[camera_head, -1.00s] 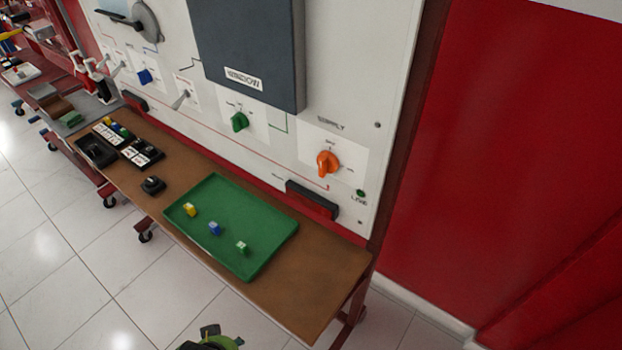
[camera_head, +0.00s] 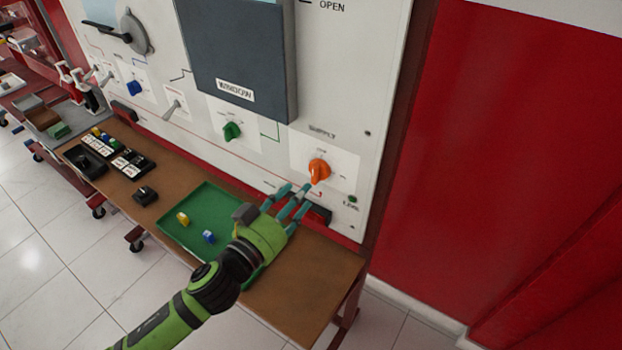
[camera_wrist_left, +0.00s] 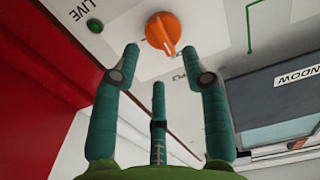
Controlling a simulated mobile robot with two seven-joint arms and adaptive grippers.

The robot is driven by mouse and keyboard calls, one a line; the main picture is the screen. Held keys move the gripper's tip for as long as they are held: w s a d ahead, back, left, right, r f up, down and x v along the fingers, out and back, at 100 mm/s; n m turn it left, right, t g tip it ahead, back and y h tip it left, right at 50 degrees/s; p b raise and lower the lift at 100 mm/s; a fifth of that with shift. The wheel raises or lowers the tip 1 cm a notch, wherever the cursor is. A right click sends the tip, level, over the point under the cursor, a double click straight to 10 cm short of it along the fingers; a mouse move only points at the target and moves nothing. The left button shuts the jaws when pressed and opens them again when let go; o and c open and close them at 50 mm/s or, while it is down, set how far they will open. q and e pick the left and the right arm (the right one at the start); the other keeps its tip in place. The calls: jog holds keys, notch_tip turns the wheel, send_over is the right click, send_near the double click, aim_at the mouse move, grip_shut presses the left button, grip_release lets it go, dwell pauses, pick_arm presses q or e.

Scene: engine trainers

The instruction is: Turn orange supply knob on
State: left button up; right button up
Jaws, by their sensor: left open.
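The orange supply knob (camera_head: 319,172) sits on a white plate at the lower right of the white panel (camera_head: 345,80), under the word SUPPLY. Its pointer end hangs downward in the head view. My left gripper (camera_head: 290,196) is open and empty, just below and left of the knob, with its teal fingers pointing toward the panel. In the left wrist view the orange knob (camera_wrist_left: 163,32) shows beyond the spread fingers (camera_wrist_left: 170,65), apart from them. My right gripper is not in view.
A green tray (camera_head: 207,192) with small blocks lies on the brown table (camera_head: 300,290) under my arm. A green knob (camera_head: 232,131) and a dark window box (camera_head: 235,55) are left of the orange knob. A dark red handle (camera_head: 318,213) sits below it.

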aim_at(315, 178)
pick_arm(q)
jog(key=p+x, duration=0.1)
jog(key=x, duration=0.4)
jog(key=shift+w+d, duration=0.2)
jog(key=shift+w, duration=0.1)
grip_shut()
